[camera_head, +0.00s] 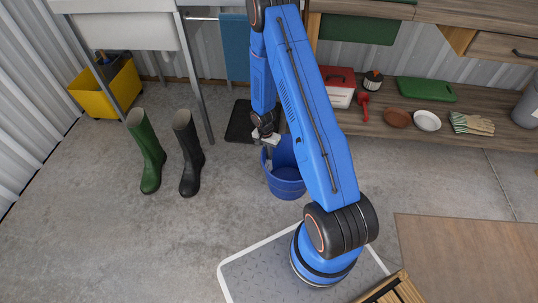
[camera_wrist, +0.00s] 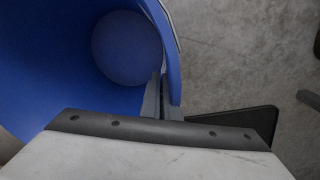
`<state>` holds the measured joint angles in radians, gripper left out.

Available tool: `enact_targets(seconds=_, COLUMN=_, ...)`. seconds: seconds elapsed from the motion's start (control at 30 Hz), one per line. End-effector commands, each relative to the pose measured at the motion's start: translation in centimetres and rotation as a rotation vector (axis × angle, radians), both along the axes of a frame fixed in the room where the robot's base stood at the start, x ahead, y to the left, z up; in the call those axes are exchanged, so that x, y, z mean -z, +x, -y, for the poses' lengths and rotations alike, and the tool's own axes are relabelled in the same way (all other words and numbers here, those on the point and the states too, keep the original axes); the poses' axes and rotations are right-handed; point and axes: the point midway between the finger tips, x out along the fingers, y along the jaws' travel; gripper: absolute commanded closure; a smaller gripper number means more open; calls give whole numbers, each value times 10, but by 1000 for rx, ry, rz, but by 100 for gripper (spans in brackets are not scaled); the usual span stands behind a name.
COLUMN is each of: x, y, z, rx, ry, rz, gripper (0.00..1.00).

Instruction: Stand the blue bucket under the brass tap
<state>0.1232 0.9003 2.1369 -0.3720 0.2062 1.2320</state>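The blue bucket (camera_head: 286,180) is at the middle of the head view, mouth up, beside a black mat (camera_head: 239,122). I cannot tell whether its base touches the floor. My gripper (camera_head: 267,148) is at its rear left rim. In the wrist view the bucket (camera_wrist: 85,50) fills the upper left, with its round bottom seen from above. The fingers (camera_wrist: 160,98) are close together at its rim, shut on the wall; part of the grip is hidden. The tap is not in view; a white sink (camera_head: 125,30) stands at the upper left.
Green (camera_head: 147,150) and black (camera_head: 188,153) boots stand left of the bucket, by the sink's legs. A yellow crate (camera_head: 107,92) is under the sink. A low shelf (camera_head: 470,99) with a toolbox (camera_head: 340,88) and pots is at right. Floor is bare at left front.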

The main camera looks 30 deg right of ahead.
Motion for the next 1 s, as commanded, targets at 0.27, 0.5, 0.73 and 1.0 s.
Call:
enact_targets(seconds=0.27, x=1, y=0, z=0, rx=0, ry=0, rz=0, gripper=100)
enact_targets(seconds=0.5, x=2, y=0, z=0, rx=0, ry=0, rz=0, gripper=79)
enact_targets(seconds=0.73, x=0, y=0, z=0, rx=0, ry=0, rz=0, gripper=79)
enact_targets(seconds=1.0, x=-27, y=4, z=-1, rx=0, ry=-1, rz=3, gripper=79)
